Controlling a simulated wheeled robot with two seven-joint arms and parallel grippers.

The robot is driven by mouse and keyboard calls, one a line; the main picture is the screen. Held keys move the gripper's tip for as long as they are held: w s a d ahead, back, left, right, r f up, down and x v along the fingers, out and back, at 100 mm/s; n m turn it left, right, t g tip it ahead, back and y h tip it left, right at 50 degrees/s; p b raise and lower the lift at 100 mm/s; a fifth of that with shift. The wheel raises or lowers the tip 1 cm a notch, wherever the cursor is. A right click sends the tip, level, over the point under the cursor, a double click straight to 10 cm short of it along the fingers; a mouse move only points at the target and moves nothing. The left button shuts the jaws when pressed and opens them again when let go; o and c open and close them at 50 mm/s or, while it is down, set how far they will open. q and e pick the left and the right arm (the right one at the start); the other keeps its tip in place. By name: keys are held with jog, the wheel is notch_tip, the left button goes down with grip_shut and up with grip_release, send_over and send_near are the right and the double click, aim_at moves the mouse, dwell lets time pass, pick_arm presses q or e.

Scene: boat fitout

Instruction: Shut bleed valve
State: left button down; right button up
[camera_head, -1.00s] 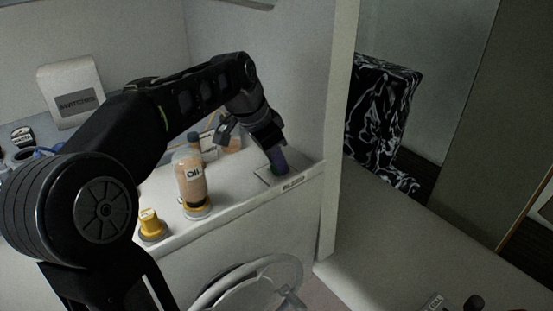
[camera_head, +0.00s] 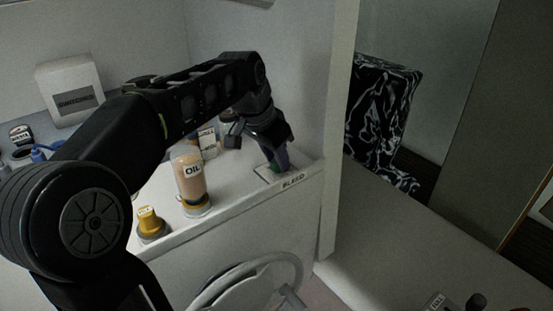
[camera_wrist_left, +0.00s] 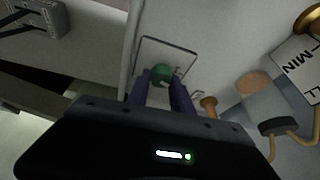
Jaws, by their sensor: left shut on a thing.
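The bleed valve has a green knob (camera_wrist_left: 161,73) on a pale framed plate (camera_wrist_left: 178,50), seen in the left wrist view. In the head view the plate lies at the right end of the white counter, behind the BLEED label (camera_head: 294,180). My left gripper (camera_head: 280,166) points down over it, and its fingers (camera_wrist_left: 166,88) are shut on the green knob in the wrist view. In the head view the knob is mostly hidden by the fingers. My right gripper is in neither view.
An oil bottle (camera_head: 190,176) and a yellow knob (camera_head: 150,222) stand on the counter left of the valve. A white post (camera_head: 340,130) rises close to its right. A white wheel (camera_head: 250,285) is on the front below. A labelled white box (camera_head: 72,92) stands at the back left.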

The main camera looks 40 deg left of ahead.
pick_arm(q)
jog(key=shift+n+y+b, duration=0.3)
jog(key=shift+n+y, duration=0.4)
jog(key=shift+n, duration=0.8)
jog(key=c, duration=1.1)
grip_release()
jog(key=shift+r, duration=0.1)
jog(key=v, duration=0.7)
jog(key=shift+s+d+r+b, duration=0.1)
jog(key=shift+r+b, duration=0.2)
jog(key=shift+r, duration=0.05)
